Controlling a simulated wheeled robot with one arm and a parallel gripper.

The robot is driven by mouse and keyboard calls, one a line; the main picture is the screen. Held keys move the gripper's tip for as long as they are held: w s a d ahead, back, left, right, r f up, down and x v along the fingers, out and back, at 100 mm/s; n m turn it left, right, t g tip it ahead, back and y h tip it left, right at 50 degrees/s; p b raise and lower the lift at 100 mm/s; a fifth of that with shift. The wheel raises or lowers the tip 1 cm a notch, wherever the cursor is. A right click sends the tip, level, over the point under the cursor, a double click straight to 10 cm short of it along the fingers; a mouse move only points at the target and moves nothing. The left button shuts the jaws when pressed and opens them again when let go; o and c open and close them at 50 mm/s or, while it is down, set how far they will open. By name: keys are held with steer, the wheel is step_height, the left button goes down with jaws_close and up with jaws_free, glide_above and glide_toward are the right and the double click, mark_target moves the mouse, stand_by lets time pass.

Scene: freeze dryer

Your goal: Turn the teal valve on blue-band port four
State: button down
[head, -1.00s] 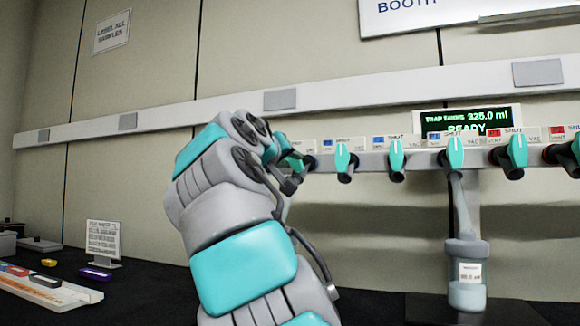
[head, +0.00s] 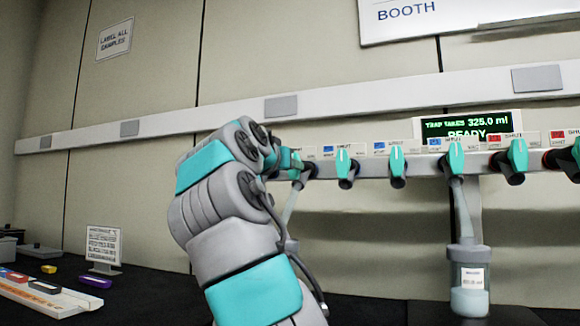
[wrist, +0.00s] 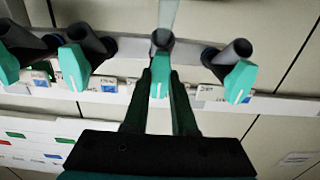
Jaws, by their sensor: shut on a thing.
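A row of teal valve handles runs along the manifold. In the wrist view my gripper (wrist: 161,76) has its two dark fingers on either side of one teal valve (wrist: 160,88), shut on its handle. The handle points along the fingers, and a pale tube (wrist: 169,14) shows beyond its port. In the head view the held valve (head: 297,167) is partly hidden by my gripper. Blue-band labels show beside several ports, such as this blue label (head: 327,150). I cannot read a port number on the held valve.
Neighbouring teal valves stand close on both sides, one at left (wrist: 74,68) and one at right (wrist: 240,80) in the wrist view. A flask (head: 468,280) hangs from a port further right. The display (head: 466,126) reads READY, 325.0 ml. A sign (head: 103,247) stands at left.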

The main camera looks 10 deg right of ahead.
stand_by(0.3)
steer(key=c, duration=0.7)
jaws_free()
steer(key=shift+a, duration=0.1)
steer(key=b+v, duration=0.2)
steer(key=v, duration=0.5)
steer(key=shift+s+a, duration=0.15)
steer(key=shift+s, duration=0.15)
